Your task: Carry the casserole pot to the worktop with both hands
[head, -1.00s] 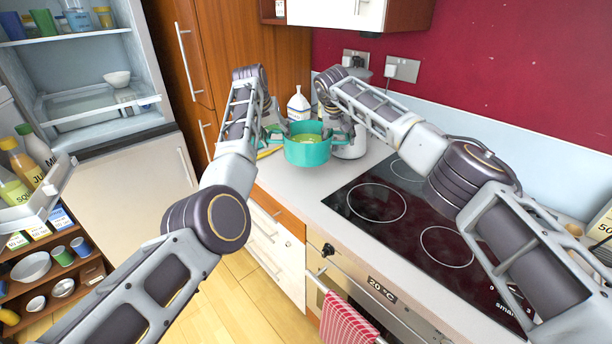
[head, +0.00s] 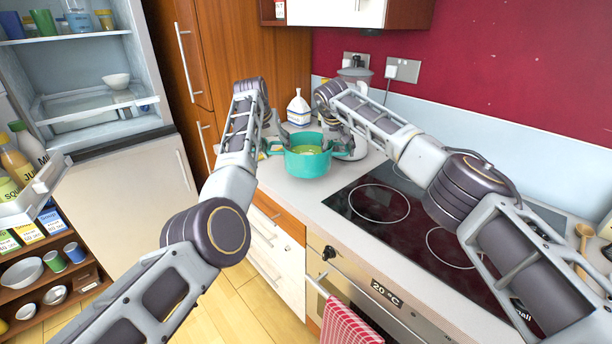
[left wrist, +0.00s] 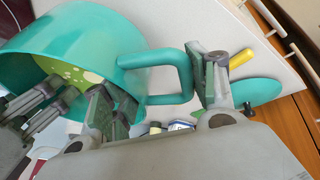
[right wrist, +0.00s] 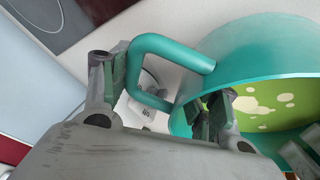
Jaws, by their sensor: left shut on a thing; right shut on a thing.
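The teal casserole pot (head: 307,163) is upright over the pale worktop (head: 290,190), left of the hob. I cannot tell whether its base touches the worktop. Its inside shows lime green with pale spots. My left gripper (head: 279,142) is shut on its left handle, and the left wrist view shows that handle (left wrist: 183,72) between the fingers (left wrist: 160,98). My right gripper (head: 345,145) is shut on the opposite handle, which shows in the right wrist view (right wrist: 140,65) between the fingers (right wrist: 158,100). The pot's far side is partly hidden by my grippers.
The black hob (head: 400,215) lies right of the pot. A white bottle (head: 298,107) and a grey-lidded appliance (head: 354,92) stand behind it. A yellow-handled item (left wrist: 241,58) and a flat teal piece (left wrist: 258,92) lie on the worktop beside it. Worktop in front of the pot is clear.

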